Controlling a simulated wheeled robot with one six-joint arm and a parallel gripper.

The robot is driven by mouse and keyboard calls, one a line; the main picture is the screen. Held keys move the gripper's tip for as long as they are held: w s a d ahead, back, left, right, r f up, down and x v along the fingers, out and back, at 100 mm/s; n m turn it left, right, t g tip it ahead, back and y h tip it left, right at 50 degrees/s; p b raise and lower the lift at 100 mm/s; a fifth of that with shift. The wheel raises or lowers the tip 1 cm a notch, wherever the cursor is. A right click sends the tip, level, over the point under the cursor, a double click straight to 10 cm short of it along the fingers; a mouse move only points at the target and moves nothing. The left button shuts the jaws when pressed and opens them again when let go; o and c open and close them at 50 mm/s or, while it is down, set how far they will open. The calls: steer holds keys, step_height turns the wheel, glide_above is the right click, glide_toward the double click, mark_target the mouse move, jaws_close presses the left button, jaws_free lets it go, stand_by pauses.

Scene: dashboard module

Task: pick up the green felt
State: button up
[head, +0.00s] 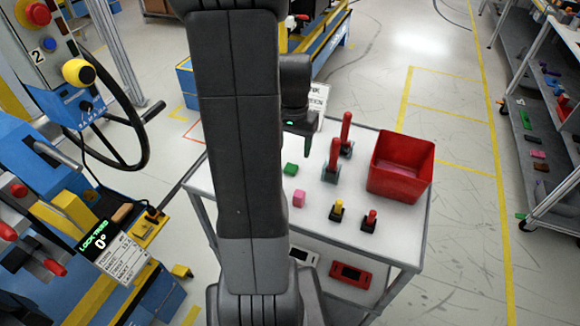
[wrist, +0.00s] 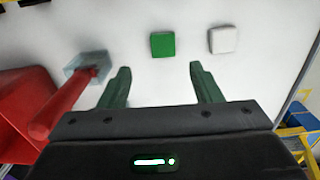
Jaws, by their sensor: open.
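The green felt (head: 291,169) is a small flat green square lying on the white top of the cart (head: 385,250). In the wrist view the green felt (wrist: 163,45) lies just beyond the fingertips, between the lines of the two fingers. My gripper (wrist: 160,68) is open with nothing between its fingers. In the head view my gripper (head: 302,145) hangs above the cart top, near the felt and behind it. My arm hides the left part of the cart top.
A white square (wrist: 223,39) lies right of the felt in the wrist view. A red-handled lever (wrist: 60,105) stands close to the left finger. A pink block (head: 299,199), a yellow-topped switch (head: 338,210), a red-topped switch (head: 370,220) and a red bin (head: 400,165) are also on the cart.

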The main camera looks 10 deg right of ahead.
mark_target(292, 166)
steer(key=shift+w+a+f+p, duration=0.1)
steer(key=shift+f+p, duration=0.15)
steer(key=shift+f, duration=1.5)
steer(key=shift+w+a+f+p, duration=0.1)
steer(key=shift+f+p, duration=0.1)
steer(key=shift+f, duration=1.55)
steer(key=c, duration=1.1)
